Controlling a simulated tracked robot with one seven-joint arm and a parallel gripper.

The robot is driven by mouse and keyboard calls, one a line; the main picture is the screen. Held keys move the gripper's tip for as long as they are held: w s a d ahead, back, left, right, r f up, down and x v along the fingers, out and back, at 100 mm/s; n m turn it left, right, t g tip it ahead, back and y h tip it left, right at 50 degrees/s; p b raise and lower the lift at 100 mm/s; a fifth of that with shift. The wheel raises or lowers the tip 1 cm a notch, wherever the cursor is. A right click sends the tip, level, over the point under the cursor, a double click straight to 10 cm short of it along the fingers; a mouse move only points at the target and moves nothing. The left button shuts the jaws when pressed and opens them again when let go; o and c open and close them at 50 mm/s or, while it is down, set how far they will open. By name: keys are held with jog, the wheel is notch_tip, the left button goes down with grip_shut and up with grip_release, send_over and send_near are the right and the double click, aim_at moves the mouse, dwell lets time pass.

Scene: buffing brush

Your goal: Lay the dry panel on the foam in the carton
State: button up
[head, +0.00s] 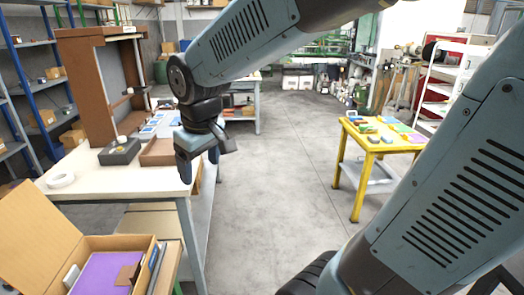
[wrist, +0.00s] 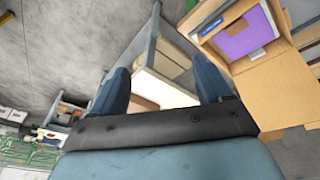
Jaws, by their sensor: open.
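The open carton (head: 150,250) stands at the lower left in the head view, its flap raised. A flat purple surface lies inside, which looks like the foam (head: 100,274); I cannot rule out a panel. A brown cardboard piece lies on it. The carton (wrist: 288,62) and purple surface (wrist: 244,36) also show at the upper right of the wrist view. My gripper (head: 197,172) is open, with nothing between its fingers, above the right edge of the white bench. In the wrist view my gripper (wrist: 161,72) points toward the bench. I cannot identify the dry panel.
The white-topped bench (head: 95,190) holds a tall brown frame (head: 88,90), a dark box (head: 119,151), a brown tray (head: 158,153) and a tape roll (head: 60,180). A yellow table (head: 385,148) with coloured items stands right. Open floor (head: 275,185) lies between.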

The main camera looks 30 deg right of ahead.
jog(key=s+d+r+m+t, duration=0.2)
jog(key=s+d+r+m, duration=0.2)
jog(key=s+d, duration=0.5)
jog(key=shift+d+r+m, duration=0.3)
jog(key=shift+d+m, duration=0.5)
